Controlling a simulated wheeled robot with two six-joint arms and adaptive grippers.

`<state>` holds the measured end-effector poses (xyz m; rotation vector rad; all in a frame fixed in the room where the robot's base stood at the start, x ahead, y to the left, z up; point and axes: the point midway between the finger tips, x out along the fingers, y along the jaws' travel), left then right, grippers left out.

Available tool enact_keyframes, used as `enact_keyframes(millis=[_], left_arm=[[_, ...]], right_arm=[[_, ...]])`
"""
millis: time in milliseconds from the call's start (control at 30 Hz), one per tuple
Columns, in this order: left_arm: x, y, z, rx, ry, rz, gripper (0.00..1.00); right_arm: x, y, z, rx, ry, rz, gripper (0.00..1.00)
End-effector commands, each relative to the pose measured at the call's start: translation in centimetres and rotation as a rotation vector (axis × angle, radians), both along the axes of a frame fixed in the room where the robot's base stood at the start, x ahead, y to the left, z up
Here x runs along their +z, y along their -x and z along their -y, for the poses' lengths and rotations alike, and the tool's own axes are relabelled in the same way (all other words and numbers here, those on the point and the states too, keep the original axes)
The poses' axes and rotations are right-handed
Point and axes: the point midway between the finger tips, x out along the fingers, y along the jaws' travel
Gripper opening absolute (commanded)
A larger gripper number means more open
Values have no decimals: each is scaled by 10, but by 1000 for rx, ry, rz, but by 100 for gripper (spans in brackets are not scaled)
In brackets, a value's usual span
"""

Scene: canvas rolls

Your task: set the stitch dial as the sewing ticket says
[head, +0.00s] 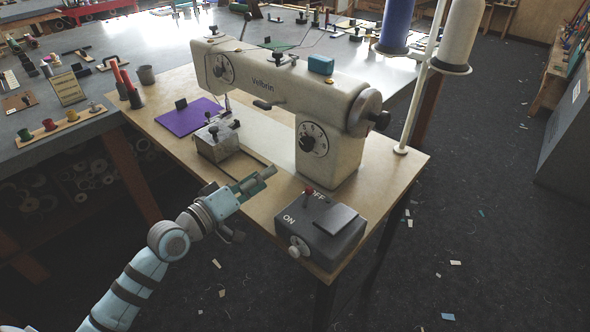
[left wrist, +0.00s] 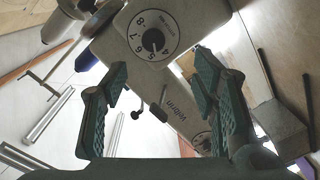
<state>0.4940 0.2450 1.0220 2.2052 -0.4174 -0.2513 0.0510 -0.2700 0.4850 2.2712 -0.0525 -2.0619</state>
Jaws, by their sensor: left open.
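A sewing machine (head: 270,85) marked Velbrin stands on a wooden table. A white numbered dial (head: 314,139) with a black knob sits on its pillar; it also shows in the left wrist view (left wrist: 152,36), upside down. My left gripper (head: 262,179) is open and empty, in front of the pillar and apart from the dial. A tan card with lines of print (head: 68,89) stands on the left bench, perhaps the ticket; its text is too small to read.
A grey switch box (head: 322,233) with ON/OFF and a red-topped lever sits on the table's near corner. A metal block (head: 217,139) and a purple cloth (head: 190,116) lie left of the pillar. A thread stand with spools (head: 458,35) rises at right.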

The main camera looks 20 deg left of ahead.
Motion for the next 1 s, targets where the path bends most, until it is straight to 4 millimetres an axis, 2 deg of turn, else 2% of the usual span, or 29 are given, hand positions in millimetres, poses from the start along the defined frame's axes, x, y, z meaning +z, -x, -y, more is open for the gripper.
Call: enact_keyframes(millis=[33,133,200,300,467,800,1000], left_arm=[[-4,-2,1,-8,-168,83,53],[2,-2,1,-19,-513,242,53],[4,-2,1,-22,-682,319,53],[5,-4,1,-21,-808,373,53],[6,-25,10,-19,-824,382,53],[6,-111,48,-25,-822,380,53],[4,-133,56,-24,-827,379,53]], right_arm=[[-5,0,0,0,0,0,0],[0,0,0,0,0,1,0],[1,-1,0,0,0,1,0],[1,-1,0,0,0,1,0],[1,-1,-1,0,-1,1,0],[-2,-1,-2,-1,-3,2,0],[-4,-1,-2,-1,-3,2,0]])
